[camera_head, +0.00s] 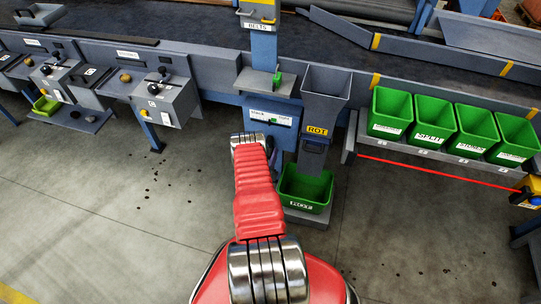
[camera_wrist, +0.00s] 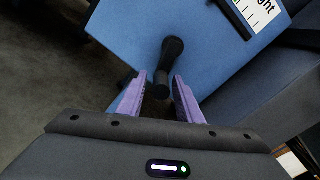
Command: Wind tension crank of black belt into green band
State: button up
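The blue tension box (camera_head: 270,118) stands below the BELTS post in the head view, with a white slack-to-tight gauge on its front. In the wrist view the blue panel (camera_wrist: 135,38) fills the upper middle. A black crank (camera_wrist: 171,58) sticks out from it, its handle end (camera_wrist: 159,92) toward me. My gripper (camera_wrist: 159,78) has its two purple fingers apart on either side of the handle, with gaps showing on both sides.
A grey ROT chute (camera_head: 323,95) stands right of the box above a green bin (camera_head: 305,188). Several green bins (camera_head: 434,122) sit on a shelf at right. Grey control boxes (camera_head: 165,100) stand at left. The floor at left is open.

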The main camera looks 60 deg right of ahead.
jog(key=shift+o, duration=0.3)
jog(key=shift+d+r, duration=0.1)
jog(key=s+a, duration=0.2)
jog(key=a, duration=1.1)
jog(key=shift+a, duration=0.35)
